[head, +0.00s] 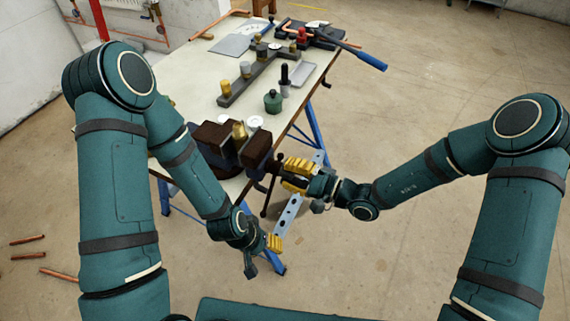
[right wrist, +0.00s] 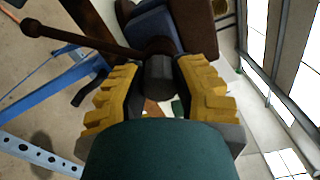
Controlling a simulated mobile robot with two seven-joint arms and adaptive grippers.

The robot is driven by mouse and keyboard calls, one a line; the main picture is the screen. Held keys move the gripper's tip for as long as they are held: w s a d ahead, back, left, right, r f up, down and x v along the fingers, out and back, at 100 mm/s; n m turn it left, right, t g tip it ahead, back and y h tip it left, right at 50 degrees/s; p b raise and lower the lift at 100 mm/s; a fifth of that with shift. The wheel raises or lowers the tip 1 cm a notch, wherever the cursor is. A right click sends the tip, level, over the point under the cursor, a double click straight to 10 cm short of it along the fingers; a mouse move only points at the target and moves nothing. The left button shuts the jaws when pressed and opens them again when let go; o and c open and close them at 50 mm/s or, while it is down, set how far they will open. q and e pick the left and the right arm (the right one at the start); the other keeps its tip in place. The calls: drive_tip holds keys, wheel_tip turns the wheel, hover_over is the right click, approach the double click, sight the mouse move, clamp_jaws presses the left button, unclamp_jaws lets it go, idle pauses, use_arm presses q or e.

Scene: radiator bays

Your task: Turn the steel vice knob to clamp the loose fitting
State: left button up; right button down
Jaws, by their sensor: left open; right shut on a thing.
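The dark brown vice (head: 257,146) is at the near end of the bench, with a brass fitting (head: 239,131) upright between its jaws. I cannot tell how tightly the jaws meet the fitting. My right gripper (head: 290,175) is at the front of the vice, its yellow fingers shut on the dark steel vice knob (right wrist: 160,75), one finger on each side in the right wrist view. A long thin handle bar (right wrist: 75,36) runs off from the knob there. My left gripper (head: 264,248) is open and empty, low in front of the bench and apart from the vice.
The white bench top (head: 190,88) holds a green bottle (head: 273,102), a dark rack (head: 245,85) with fittings, and a blue-handled tool (head: 358,56) overhanging the right edge. Blue legs (head: 311,122) and a perforated metal strip (head: 288,214) are near my grippers. Copper pipes (head: 28,240) lie on the floor.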

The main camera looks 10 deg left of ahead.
drive_tip(key=shift+r+m+p, duration=0.15)
drive_tip(key=shift+m+p, duration=0.25)
drive_tip(key=shift+m, duration=0.4)
drive_tip(key=m+p, duration=0.1)
drive_tip(key=m, duration=0.1)
drive_tip(key=shift+m, duration=0.4)
drive_tip(key=m+p, duration=0.3)
drive_tip(key=m, duration=0.2)
drive_tip(key=m+p, duration=0.3)
drive_tip(key=m, duration=0.5)
drive_tip(key=shift+f+p, duration=0.25)
drive_tip(key=shift+p, duration=0.1)
use_arm(q)
wheel_tip(320, 180, up, 9)
drive_tip(key=w, duration=0.2)
drive_tip(key=shift+a+t, duration=0.3)
drive_tip(key=shift+w, duration=0.1)
use_arm(e)
drive_tip(key=c, duration=0.8)
unclamp_jaws()
